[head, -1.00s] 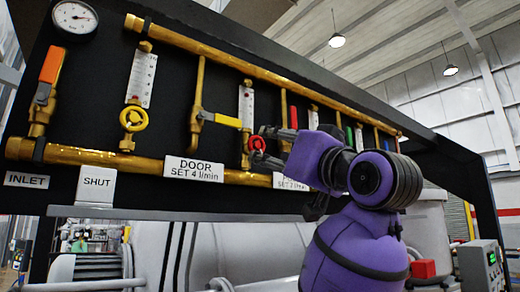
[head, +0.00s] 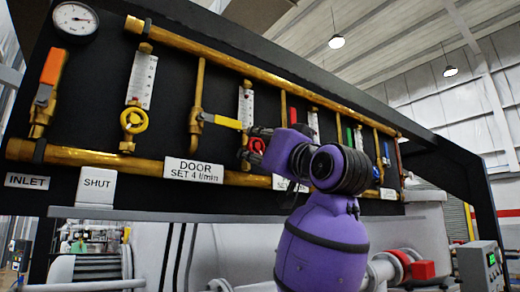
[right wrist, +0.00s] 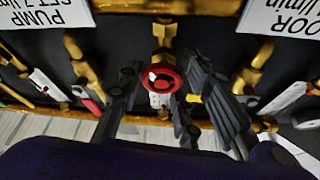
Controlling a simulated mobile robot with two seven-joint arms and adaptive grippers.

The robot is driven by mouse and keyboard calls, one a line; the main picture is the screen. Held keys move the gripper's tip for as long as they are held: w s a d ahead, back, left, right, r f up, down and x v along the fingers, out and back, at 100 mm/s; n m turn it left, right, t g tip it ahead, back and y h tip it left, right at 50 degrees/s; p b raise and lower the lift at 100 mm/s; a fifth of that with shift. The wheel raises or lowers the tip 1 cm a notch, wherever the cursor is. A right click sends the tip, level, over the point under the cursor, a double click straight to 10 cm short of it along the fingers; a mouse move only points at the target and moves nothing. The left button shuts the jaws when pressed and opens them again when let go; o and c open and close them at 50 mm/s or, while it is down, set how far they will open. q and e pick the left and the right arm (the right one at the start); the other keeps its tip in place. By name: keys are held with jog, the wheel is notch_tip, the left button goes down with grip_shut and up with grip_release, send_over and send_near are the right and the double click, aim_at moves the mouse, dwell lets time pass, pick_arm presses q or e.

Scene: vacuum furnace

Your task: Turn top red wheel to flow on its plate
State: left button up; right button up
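The red wheel (head: 257,146) sits low on a brass valve under a white flow tube (head: 246,103), between the DOOR plate (head: 193,170), which reads SET 4 l/min, and a partly hidden plate. In the right wrist view the wheel (right wrist: 161,78) faces me between the fingers of my right gripper (right wrist: 160,95). The fingers are apart, one on each side of the wheel, with visible gaps beside its rim. In the head view my right gripper (head: 250,147) covers part of the wheel. The tube's reading is too small to tell. My left gripper is not in view.
A yellow wheel (head: 134,120) and a yellow-handled lever valve (head: 222,121) stand to the left. More tubes and coloured handles run to the right. In the right wrist view the PUMP plate (right wrist: 45,15) reads SET 7 l/min. Brass pipes (head: 110,158) cross the black panel.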

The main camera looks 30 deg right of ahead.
jog(key=shift+d, duration=0.1)
jog(key=shift+c, duration=1.2)
jog(key=shift+w+f+m+h, duration=0.15)
jog(key=shift+m+h, duration=0.65)
jog(key=shift+m, duration=0.4)
jog(key=o, duration=1)
jog(key=shift+d, duration=0.15)
jog(key=shift+s, duration=0.3)
jog(key=v, duration=1.1)
jog(key=shift+s, duration=0.3)
